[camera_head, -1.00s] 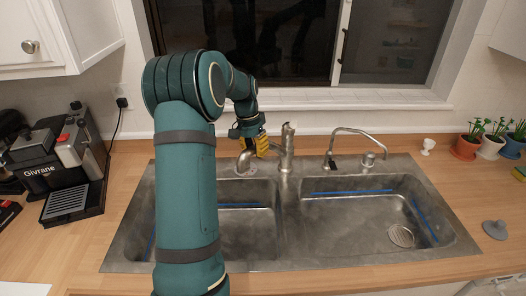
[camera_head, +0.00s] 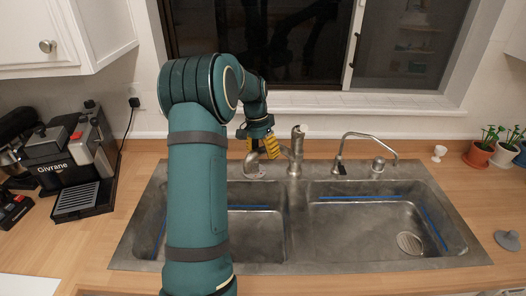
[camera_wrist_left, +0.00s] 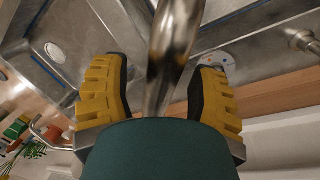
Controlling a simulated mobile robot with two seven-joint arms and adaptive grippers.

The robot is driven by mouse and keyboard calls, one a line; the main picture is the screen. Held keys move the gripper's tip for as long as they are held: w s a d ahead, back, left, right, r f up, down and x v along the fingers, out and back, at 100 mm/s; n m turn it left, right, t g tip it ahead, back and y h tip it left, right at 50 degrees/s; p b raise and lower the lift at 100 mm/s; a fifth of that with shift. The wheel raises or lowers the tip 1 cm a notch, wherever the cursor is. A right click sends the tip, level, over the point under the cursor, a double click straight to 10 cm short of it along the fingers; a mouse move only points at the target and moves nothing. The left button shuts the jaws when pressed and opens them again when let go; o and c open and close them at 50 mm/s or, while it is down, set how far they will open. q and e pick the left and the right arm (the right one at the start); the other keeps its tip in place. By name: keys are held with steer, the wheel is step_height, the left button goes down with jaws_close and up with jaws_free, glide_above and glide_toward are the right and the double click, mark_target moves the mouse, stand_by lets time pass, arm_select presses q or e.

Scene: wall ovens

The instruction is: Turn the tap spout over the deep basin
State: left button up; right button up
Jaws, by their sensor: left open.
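The metal tap (camera_head: 297,150) stands upright behind the divider of the double sink. Its spout (camera_head: 255,170) reaches to the left, over the back of the left basin (camera_head: 255,228). The right basin (camera_head: 365,222) has a round drain. My left gripper (camera_head: 262,147) is at the spout, with its yellow fingers pointing down. In the left wrist view, the spout (camera_wrist_left: 175,35) passes between the two open fingers (camera_wrist_left: 163,82), with a visible gap on each side. My left arm hides part of the left basin. My right gripper is not in view.
A thin curved second faucet (camera_head: 365,136) stands behind the right basin. A coffee machine (camera_head: 75,165) is on the left counter. The window sill (camera_head: 350,103) is close behind the tap.

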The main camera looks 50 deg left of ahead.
arm_select(q)
step_height(320, 180, up, 12)
steer(key=a, duration=0.2)
steer(key=shift+s+a, duration=0.15)
steer(key=shift+f, duration=0.15)
stand_by(0.6)
